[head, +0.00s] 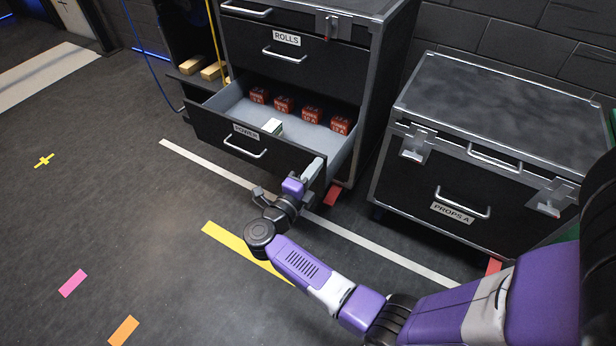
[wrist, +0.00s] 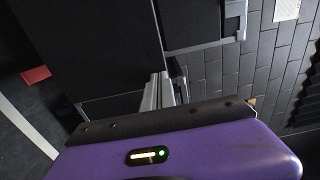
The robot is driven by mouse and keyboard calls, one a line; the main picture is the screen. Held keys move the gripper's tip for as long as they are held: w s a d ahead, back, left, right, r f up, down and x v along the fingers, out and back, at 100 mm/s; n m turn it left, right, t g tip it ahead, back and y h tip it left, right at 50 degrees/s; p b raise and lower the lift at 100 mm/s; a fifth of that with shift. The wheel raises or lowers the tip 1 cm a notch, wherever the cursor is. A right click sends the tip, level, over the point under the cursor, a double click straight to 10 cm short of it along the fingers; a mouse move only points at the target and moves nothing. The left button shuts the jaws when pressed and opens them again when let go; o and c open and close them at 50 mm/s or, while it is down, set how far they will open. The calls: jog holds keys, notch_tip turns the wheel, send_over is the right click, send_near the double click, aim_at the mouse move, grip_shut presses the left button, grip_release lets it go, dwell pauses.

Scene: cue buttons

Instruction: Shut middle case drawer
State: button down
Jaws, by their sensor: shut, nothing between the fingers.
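The tall black case (head: 385,50) stands at the back centre. Its drawer labelled POWER (head: 215,130) is pulled out, below a closed drawer labelled ROLLS (head: 325,65). My gripper (head: 316,165) is shut and empty, at the right end of the drawer front. I cannot tell whether it touches the front. In the wrist view my shut fingers (wrist: 158,90) point toward a dark panel (wrist: 95,45).
A lower black case labelled PROPS A (head: 490,150) stands to the right with latches and handles. Wooden blocks (head: 212,70) lie at the left of the tall case. A blue cable (head: 150,65) hangs there. The floor at left is clear, with coloured tape marks.

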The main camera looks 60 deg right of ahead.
jog(key=d+b, duration=0.5)
jog(key=d, duration=2)
jog(key=shift+w+d, duration=0.2)
jog(key=shift+w, duration=0.25)
jog(key=shift+d+r, duration=0.1)
jog(key=shift+r, duration=0.1)
jog(key=shift+s, duration=0.1)
